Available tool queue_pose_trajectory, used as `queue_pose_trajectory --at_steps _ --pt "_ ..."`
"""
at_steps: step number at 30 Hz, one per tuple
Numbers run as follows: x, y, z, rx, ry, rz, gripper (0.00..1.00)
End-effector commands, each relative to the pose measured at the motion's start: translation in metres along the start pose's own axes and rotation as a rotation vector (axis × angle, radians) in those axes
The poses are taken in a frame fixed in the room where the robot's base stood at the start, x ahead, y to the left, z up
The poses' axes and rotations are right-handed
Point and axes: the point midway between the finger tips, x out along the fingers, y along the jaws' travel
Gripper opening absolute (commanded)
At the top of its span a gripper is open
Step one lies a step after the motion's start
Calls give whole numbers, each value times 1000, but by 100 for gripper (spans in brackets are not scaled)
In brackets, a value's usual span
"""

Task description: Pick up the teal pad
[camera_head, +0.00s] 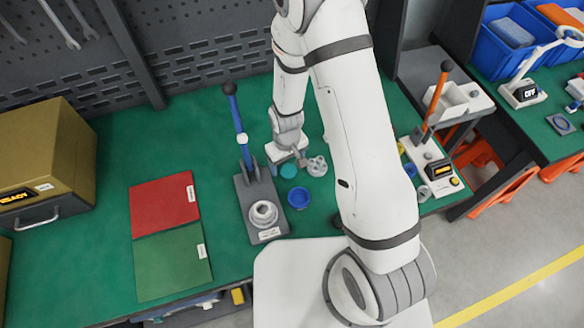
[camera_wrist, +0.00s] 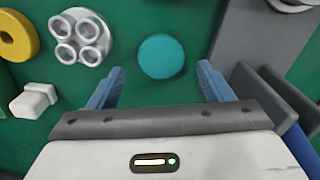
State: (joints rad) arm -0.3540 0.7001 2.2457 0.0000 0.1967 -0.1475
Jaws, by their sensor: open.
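The teal pad (camera_wrist: 161,56) is a round flat disc on the green work surface. In the wrist view it lies just beyond my fingertips, roughly midway between them. It also shows in the head view (camera_head: 288,170), just below my gripper (camera_head: 302,162). In the wrist view my gripper (camera_wrist: 160,78) is open and empty, with one blue finger on each side of the pad's near edge. The fingers do not touch the pad. How high they are above it I cannot tell.
A silver part with several round cups (camera_wrist: 80,36) lies left of the pad, near a yellow ring (camera_wrist: 14,36) and a white block (camera_wrist: 34,100). A grey press with a blue lever (camera_head: 241,135) stands close by. A blue ring (camera_head: 299,197) lies near it. Red (camera_head: 163,205) and green (camera_head: 172,262) mats lie left.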

Motion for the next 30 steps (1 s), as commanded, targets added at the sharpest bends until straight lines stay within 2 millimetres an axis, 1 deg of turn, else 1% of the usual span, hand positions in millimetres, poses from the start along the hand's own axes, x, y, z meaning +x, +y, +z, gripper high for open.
queue_pose_trajectory --at_steps 3,6,14,17,30 --pt "12 0 0 0 -2 0 73" --pt "18 0 0 -1 0 0 73" --pt "20 0 0 -1 1 0 73" --pt "20 0 0 -1 1 0 67" --pt "20 -1 0 -2 1 0 31"
